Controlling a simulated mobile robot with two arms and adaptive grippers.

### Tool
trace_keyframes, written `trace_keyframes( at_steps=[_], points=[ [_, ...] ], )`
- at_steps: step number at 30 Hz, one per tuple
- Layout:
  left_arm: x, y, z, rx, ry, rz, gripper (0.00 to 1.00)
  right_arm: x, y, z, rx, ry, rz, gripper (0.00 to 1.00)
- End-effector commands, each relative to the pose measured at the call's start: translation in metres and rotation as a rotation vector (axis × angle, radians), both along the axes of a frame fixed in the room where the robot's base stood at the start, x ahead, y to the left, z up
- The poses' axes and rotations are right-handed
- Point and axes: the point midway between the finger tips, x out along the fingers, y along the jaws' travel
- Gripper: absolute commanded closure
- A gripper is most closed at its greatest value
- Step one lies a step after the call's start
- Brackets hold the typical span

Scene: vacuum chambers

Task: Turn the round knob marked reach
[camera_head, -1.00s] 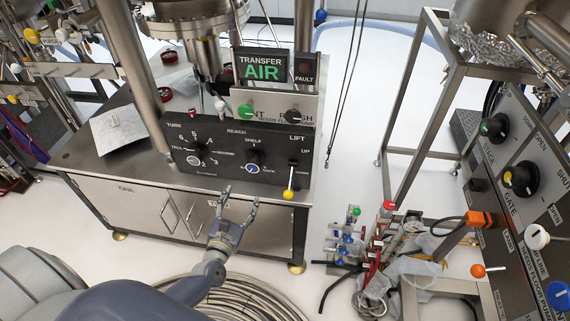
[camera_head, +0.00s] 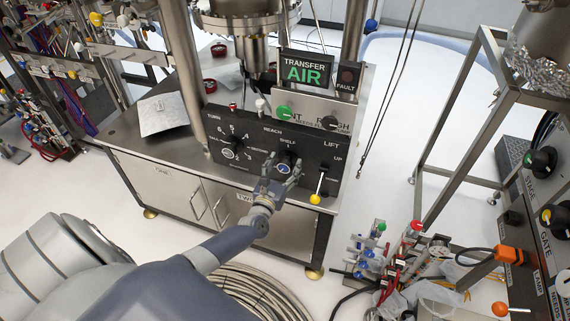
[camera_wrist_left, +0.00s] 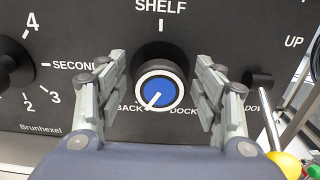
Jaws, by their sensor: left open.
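The reach knob (camera_head: 284,167) is a round black knob with a white ring and blue centre on the black panel (camera_head: 308,185). It also shows in the left wrist view (camera_wrist_left: 158,92), its white pointer toward lower left, near BACK. SHELF is printed above and DOCK at lower right. My left gripper (camera_head: 283,170) is open in front of the panel. In the left wrist view its fingers (camera_wrist_left: 160,95) stand on either side of the knob, with a gap on each side. I cannot tell how far they are from the panel. My right gripper is not in view.
The turn knob (camera_head: 228,148) is left of the reach knob. The lift lever with a yellow ball (camera_head: 315,198) is close on the right. A TRANSFER AIR display (camera_head: 304,70) stands above. Coiled hose (camera_head: 262,295) lies on the floor below.

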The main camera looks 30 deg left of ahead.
Motion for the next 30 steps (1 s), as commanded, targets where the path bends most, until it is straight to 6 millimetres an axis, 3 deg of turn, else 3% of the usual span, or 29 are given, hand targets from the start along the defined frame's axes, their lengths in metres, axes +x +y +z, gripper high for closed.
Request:
trace_keyframes(
  at_steps=[12, 14, 18, 30],
  points=[
    [0.0074, 0.0022, 0.0002, 0.001, 0.000, 0.000, 0.38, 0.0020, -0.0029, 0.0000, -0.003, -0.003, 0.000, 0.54],
    [0.0074, 0.0022, 0.0003, 0.001, 0.000, 0.000, 0.50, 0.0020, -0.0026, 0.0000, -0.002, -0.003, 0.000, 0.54],
    [0.0073, 0.0022, 0.0003, 0.001, 0.000, 0.000, 0.81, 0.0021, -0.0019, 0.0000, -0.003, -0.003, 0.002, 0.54],
    [0.0073, 0.0017, -0.0001, 0.039, 0.009, 0.000, 0.82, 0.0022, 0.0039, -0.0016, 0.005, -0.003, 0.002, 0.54]
  ],
)
